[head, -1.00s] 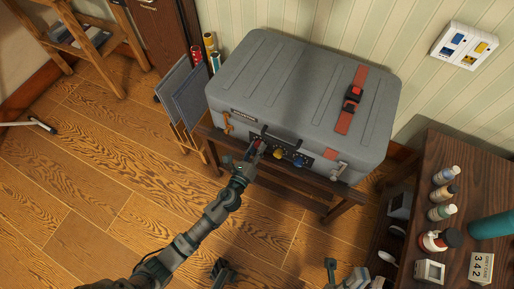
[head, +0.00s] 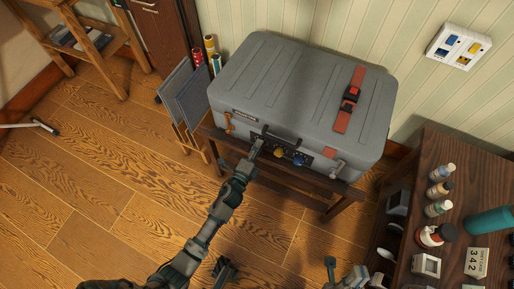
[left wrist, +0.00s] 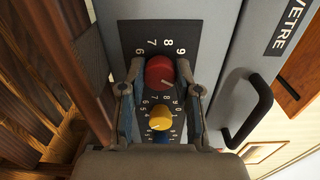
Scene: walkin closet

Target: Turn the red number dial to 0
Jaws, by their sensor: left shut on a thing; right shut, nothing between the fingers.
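The red dial (left wrist: 160,73) is on a black panel on the front of a grey suitcase (head: 290,95). In the left wrist view the white numbers 6, 7, 8 and 9 show above it. A short pale mark shows on its lower right face; the digit there is hidden. My left gripper (left wrist: 160,78) is shut on the red dial, one finger on each side. In the head view this gripper (head: 256,148) covers the red dial. A yellow dial (left wrist: 160,118) and a blue dial (head: 298,160) sit beside it. My right gripper (head: 343,273) is shut and empty, low in the head view.
The suitcase lies on a wooden stand (head: 335,210). A black handle (left wrist: 254,108) is close to my left gripper. A dark cabinet (head: 440,150) at the right bears bottles and a number block (head: 477,262). Folders (head: 185,100) lean at the left.

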